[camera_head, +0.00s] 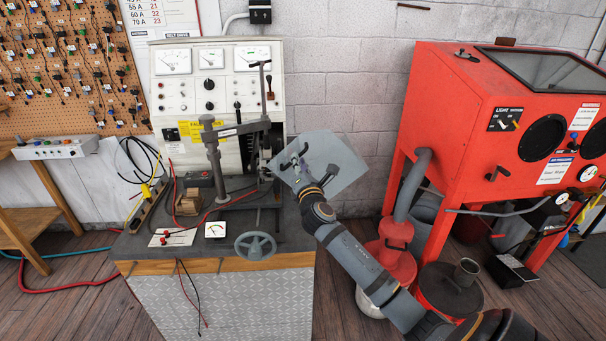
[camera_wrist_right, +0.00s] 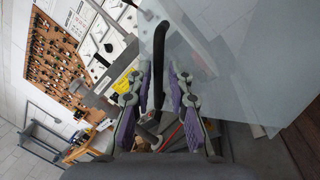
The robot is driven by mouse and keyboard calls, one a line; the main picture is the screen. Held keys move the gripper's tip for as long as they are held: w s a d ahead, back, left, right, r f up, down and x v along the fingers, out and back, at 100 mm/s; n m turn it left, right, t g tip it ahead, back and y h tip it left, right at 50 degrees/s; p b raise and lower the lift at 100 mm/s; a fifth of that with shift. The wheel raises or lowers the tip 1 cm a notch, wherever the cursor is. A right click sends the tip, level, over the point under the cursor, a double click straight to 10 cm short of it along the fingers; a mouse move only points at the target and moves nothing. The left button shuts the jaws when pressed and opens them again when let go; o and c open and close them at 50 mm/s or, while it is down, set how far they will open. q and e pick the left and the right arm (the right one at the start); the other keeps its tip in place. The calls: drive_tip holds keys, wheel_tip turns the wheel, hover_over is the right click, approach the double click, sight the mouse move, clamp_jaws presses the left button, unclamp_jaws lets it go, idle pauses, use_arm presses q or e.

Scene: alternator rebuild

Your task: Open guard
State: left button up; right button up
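The guard is a translucent grey panel (camera_head: 338,163) at the right side of the test bench, tilted in the head view. It fills much of the upper right of the right wrist view (camera_wrist_right: 235,60). My right gripper (camera_head: 294,158) is at the panel's left edge, with its fingers apart. In the right wrist view a dark curved bar (camera_wrist_right: 158,45) runs down between the purple-padded fingers (camera_wrist_right: 160,85). A gap seems to show beside the bar; contact is hard to judge. My left gripper is not in view.
The bench (camera_head: 180,260) carries a clamp post (camera_head: 214,160), a handwheel (camera_head: 255,246) and cables, with a meter console (camera_head: 215,95) behind. A red blasting cabinet (camera_head: 440,120) stands at right. A red canister (camera_head: 390,255) and a drum (camera_head: 450,290) stand near my right arm.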

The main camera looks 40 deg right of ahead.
drive_tip(key=v, duration=0.9)
drive_tip(key=shift+s, duration=0.25)
